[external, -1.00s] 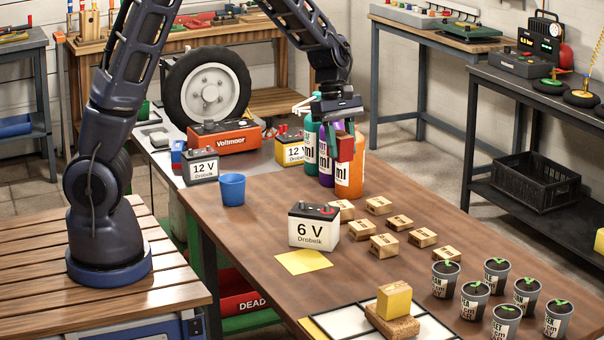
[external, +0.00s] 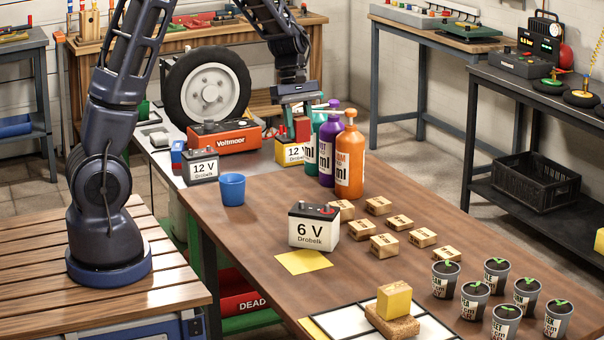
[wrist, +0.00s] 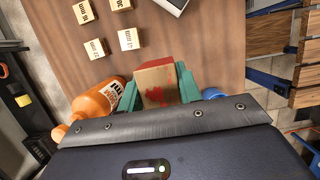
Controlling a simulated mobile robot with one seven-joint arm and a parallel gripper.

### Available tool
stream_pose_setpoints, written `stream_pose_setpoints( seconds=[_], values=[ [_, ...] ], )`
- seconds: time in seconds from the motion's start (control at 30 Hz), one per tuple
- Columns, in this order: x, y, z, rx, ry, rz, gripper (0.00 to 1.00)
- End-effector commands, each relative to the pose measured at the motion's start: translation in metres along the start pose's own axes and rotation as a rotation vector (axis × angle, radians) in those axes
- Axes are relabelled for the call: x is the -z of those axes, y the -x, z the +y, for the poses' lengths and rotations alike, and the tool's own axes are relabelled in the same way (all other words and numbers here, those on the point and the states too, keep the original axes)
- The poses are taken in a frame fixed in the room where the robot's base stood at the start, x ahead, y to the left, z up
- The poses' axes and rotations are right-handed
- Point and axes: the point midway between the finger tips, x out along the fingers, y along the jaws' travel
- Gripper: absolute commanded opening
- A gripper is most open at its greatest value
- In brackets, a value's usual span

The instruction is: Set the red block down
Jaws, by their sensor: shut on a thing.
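The red block (external: 303,129) is held in my gripper (external: 296,121), just above or behind the yellow 12 V battery (external: 289,152) in the external view; the exact gap cannot be told. In the wrist view the block (wrist: 157,84) sits between the two teal fingers of my gripper (wrist: 158,92). It shows a wood-coloured face with a red mark and a red side. The fingers are shut on it. The purple bottle (external: 326,145) and the orange bottle (external: 350,160) stand to the right of it in the external view.
A green bottle (external: 311,150) stands behind the purple one. The red Voltmoor charger (external: 232,139), another 12 V battery (external: 201,169) and a blue cup (external: 232,189) are to the left. A 6 V battery (external: 314,228) and several small wooden blocks (external: 384,245) stand nearer. The brown tabletop (external: 270,215) has bare room.

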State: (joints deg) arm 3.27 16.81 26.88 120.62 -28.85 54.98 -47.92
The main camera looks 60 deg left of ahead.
Motion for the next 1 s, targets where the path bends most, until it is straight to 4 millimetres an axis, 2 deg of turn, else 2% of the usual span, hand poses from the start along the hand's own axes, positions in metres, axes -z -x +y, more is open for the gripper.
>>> stream_pose_setpoints(
  seconds=[0.5,0.7,1.0],
  values=[
    [0.032,-0.101,-0.001,0.005,0.005,0.0,0.11],
    [0.042,-0.136,-0.001,0.004,0.003,0.0,0.11],
    [0.048,-0.154,-0.001,0.001,0.001,0.0,0.11]
  ],
)
